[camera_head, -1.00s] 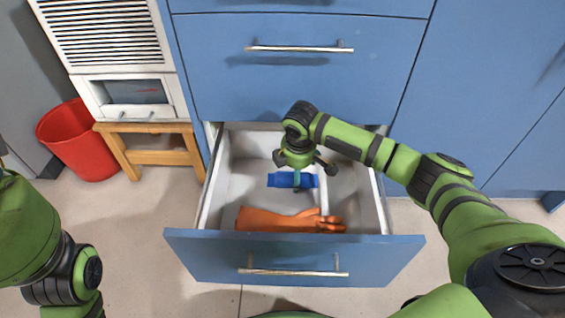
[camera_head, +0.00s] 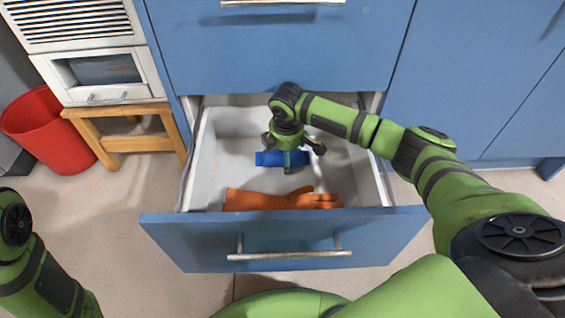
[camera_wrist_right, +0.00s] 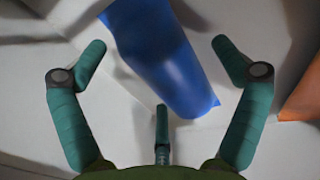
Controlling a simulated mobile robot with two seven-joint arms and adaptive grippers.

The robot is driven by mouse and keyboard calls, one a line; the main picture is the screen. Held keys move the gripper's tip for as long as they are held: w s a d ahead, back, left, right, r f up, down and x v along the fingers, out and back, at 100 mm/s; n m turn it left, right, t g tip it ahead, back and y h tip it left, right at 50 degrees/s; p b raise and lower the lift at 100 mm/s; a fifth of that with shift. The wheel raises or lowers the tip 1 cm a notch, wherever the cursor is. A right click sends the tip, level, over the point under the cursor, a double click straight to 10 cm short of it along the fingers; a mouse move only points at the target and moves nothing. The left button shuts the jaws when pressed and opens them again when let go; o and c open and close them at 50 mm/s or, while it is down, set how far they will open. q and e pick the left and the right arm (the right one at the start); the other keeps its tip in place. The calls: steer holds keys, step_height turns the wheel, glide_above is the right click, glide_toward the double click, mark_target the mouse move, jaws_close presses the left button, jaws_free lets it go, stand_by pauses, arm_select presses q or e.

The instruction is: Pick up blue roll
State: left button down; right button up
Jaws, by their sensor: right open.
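The blue roll (camera_head: 268,158) lies in the open drawer (camera_head: 225,133), in its middle part. My right gripper (camera_head: 290,158) is over the roll, pointing down, with its fingers spread. In the right wrist view the blue roll (camera_wrist_right: 165,60) lies between the open fingers of my right gripper (camera_wrist_right: 160,85), slanting from upper left to lower right. No finger is clearly closed on it. Part of the roll is hidden behind the gripper in the head view. The left arm shows at the lower left of the head view; its gripper is out of view.
Orange gloves (camera_head: 270,200) lie at the front of the drawer, close to the roll. A white item beside them is partly seen. The drawer walls enclose the right gripper. A red bin (camera_head: 48,130) and a wooden stool (camera_head: 130,143) stand left of the drawer.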

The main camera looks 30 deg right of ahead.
steer(key=shift+f, duration=0.1)
steer(key=c, duration=1.4)
